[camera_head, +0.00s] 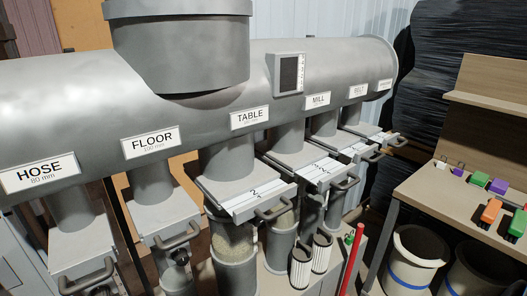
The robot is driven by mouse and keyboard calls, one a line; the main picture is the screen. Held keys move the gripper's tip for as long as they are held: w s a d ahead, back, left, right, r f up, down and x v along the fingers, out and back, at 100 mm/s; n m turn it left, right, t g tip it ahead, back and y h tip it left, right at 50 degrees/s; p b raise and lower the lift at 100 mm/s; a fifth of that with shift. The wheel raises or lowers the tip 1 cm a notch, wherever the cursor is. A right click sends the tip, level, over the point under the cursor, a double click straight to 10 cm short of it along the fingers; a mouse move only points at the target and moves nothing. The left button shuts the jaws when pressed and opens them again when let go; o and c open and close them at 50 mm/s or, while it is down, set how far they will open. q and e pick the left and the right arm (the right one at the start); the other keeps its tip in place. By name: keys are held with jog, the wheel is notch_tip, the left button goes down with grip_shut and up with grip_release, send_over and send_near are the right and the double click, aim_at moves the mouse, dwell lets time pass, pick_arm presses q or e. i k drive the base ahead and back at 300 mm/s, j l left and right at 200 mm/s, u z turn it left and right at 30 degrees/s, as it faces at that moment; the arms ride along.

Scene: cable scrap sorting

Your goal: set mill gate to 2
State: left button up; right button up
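The MILL label (318,100) sits on the large grey horizontal duct. The mill gate (318,173) appears to be the pale slide plate under the pipe down and left of that label. The plate is pulled out toward the front right and carries a marked scale. Its numbers are too small to read surely. The dark mill gate handle (347,183) is at its outer end, with nothing touching it. Neither of my grippers is in view.
The TABLE gate (262,201), also pulled out, lies left of the mill gate. The belt gate (358,151) is close on its right. Filter cartridges (301,266) and a red pole (352,260) stand below. A wooden workbench (440,200) with coloured items is at right.

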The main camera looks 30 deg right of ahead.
aim_at(325, 173)
jog(key=z, duration=1.65)
